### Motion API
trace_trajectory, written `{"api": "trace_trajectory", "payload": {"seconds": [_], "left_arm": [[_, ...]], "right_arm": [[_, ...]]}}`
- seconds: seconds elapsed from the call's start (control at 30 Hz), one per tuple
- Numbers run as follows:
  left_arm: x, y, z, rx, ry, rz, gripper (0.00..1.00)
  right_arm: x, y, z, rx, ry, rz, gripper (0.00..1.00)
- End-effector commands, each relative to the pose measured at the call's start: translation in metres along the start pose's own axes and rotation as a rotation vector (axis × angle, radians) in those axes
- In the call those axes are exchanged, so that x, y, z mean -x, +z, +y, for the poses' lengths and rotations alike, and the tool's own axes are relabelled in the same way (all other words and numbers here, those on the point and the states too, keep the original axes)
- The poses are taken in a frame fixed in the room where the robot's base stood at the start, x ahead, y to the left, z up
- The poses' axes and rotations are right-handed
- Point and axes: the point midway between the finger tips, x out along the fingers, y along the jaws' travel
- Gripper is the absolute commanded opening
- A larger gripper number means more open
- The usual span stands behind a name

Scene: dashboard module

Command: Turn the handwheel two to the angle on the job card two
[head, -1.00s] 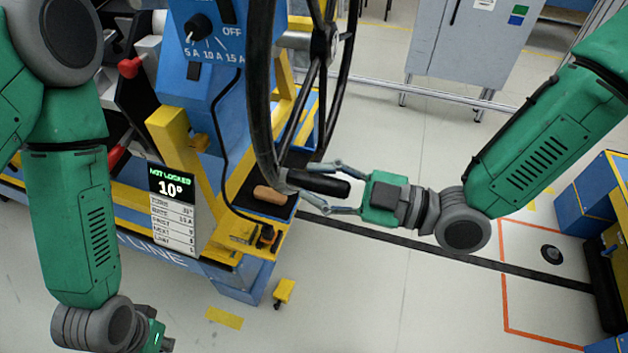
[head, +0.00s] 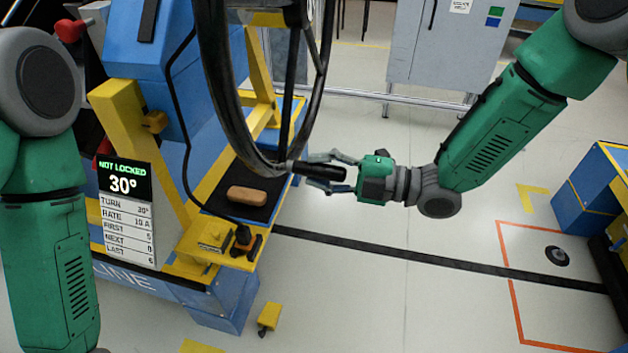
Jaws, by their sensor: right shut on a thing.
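The handwheel (head: 224,100) is large and dark, standing upright at the top centre, with its upper part cut off by the frame. Its black handle (head: 335,173) sticks out to the right from the lower rim. My right gripper (head: 318,172) is shut on the handle, its fingers on either side of it. The job card (head: 129,212) hangs at the left on the bench, under a display (head: 124,182) that reads NOT LOCKED and 30°. The card's TURN line is small and I cannot read its angle surely. Only my left arm shows at the left; its gripper is outside the frame.
A brown block (head: 248,195) lies on a black mat on the bench beside the wheel. A yellow frame (head: 135,140) and a blue control box (head: 150,45) stand behind the card. A grey cabinet (head: 440,50) is at the back.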

Motion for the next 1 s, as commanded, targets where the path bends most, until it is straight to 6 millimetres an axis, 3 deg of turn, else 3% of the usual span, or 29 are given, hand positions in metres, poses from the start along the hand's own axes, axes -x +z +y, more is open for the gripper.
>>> {"api": "trace_trajectory", "payload": {"seconds": [0.03, 0.53, 0.57, 0.6, 1.0], "left_arm": [[-0.0034, 0.0001, 0.0, 0.0, 0.0, 0.0, 0.0], [-0.0049, 0.0002, 0.0, 0.0, 0.0, 0.0, 0.0], [-0.0049, 0.0002, 0.0001, 0.0, 0.0, 0.0, 0.0], [-0.0049, 0.0002, 0.0001, 0.0, 0.0, 0.0, 0.0], [-0.004, 0.0019, 0.0001, 0.0, 0.0, 0.003, 0.0]], "right_arm": [[0.0012, 0.0022, -0.0071, 0.005, -0.012, 0.001, 0.0], [0.0014, 0.0062, -0.0072, 0.021, -0.013, 0.001, 0.0], [0.0014, 0.0061, -0.0073, 0.021, -0.013, 0.001, 0.28], [0.0014, 0.0061, -0.0073, 0.021, -0.013, 0.001, 0.42], [0.0057, 0.0068, -0.0035, 0.024, -0.005, -0.001, 0.44]]}}
